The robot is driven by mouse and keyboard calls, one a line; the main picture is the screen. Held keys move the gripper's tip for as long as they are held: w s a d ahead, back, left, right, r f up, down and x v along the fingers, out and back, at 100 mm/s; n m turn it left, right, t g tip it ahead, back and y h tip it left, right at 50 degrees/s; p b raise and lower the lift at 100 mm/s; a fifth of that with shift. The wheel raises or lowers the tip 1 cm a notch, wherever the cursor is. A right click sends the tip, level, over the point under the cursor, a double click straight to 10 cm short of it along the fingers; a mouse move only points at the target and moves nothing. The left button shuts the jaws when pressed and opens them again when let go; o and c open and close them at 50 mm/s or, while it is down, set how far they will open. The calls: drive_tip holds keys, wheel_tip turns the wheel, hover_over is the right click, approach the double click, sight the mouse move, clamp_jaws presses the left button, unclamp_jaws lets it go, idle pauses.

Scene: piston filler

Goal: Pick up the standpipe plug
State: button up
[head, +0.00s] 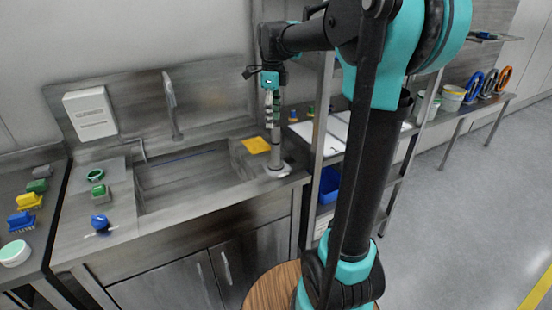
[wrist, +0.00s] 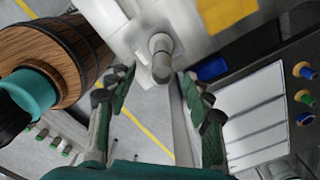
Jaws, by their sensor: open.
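The standpipe plug (head: 275,149) is a grey upright pipe with a round foot, standing on the steel at the right end of the sink. In the wrist view its rounded top (wrist: 162,62) shows just beyond and between my fingertips. My gripper (head: 271,107) points down above the pipe; in the wrist view its two green-padded fingers (wrist: 163,95) are spread apart with nothing between the pads. I cannot tell from the head view exactly how far the fingertips are above the pipe top.
The sink basin (head: 185,182) lies left of the pipe, with a faucet (head: 173,105) behind. A yellow cloth (head: 256,145) lies close by the pipe. A shelf rack (head: 318,150) with a blue bin (head: 329,186) stands right. Brushes (head: 28,200) lie on the left table.

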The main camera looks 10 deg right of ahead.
sight(276, 146)
drive_tip(key=shift+d+f, duration=0.15)
drive_tip(key=shift+f, duration=1.8)
drive_tip(key=shift+d+f, duration=0.2)
drive_tip(key=shift+f, duration=1.8)
drive_tip(key=shift+d+f, duration=0.15)
drive_tip(key=shift+f, duration=1.8)
clamp_jaws()
